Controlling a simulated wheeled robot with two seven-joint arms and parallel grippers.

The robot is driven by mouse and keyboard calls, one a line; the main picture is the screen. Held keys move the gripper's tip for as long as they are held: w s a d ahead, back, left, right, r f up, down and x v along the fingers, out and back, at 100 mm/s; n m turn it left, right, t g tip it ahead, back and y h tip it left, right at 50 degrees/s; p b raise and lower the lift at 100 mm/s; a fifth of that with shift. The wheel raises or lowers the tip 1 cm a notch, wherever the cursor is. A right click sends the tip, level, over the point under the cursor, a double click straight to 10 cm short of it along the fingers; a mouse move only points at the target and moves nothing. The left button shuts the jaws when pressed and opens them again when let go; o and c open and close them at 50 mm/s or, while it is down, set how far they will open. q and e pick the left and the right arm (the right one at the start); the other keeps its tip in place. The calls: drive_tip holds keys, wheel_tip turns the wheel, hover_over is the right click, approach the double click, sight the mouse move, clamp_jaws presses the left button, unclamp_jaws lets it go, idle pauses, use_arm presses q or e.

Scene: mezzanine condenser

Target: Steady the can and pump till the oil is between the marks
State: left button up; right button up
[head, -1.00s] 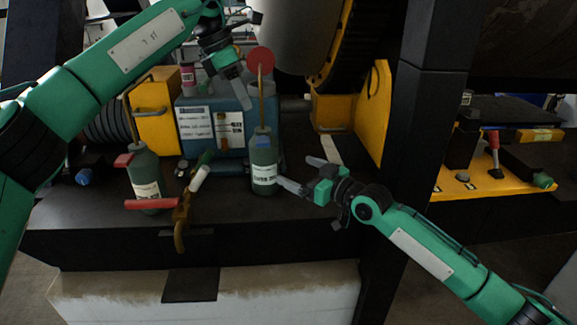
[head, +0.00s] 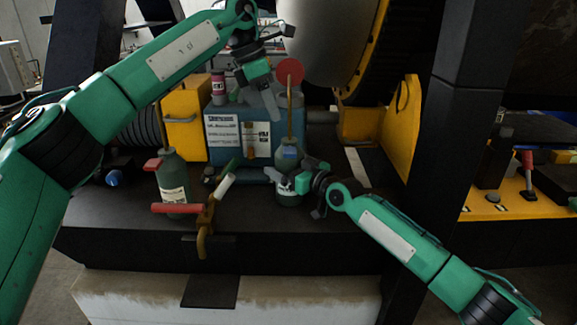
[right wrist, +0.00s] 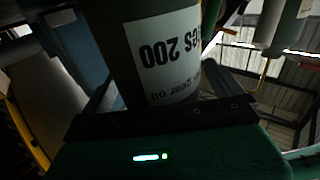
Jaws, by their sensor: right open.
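The dark green oil can (head: 287,197) stands upright on the dark bench. A brass-coloured rod rises from it to a round red knob (head: 290,71). My right gripper (head: 290,182) is open, with its fingers to either side of the can. In the right wrist view the can's body and white label (right wrist: 165,55) sit between the open fingers (right wrist: 165,85); the label appears upside down. My left gripper (head: 265,103) hangs just left of the rod, below the knob's level, and appears apart from both. Its finger gap is unclear. I cannot make out the oil marks.
A second green bottle (head: 172,168) with red handles stands at the left, beside a brass-coloured fitting (head: 205,222). A blue tank (head: 225,155) with papers stands behind. A black post (head: 440,150) rises at the right. The bench's front left is clear.

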drive_tip(key=c, duration=1.8)
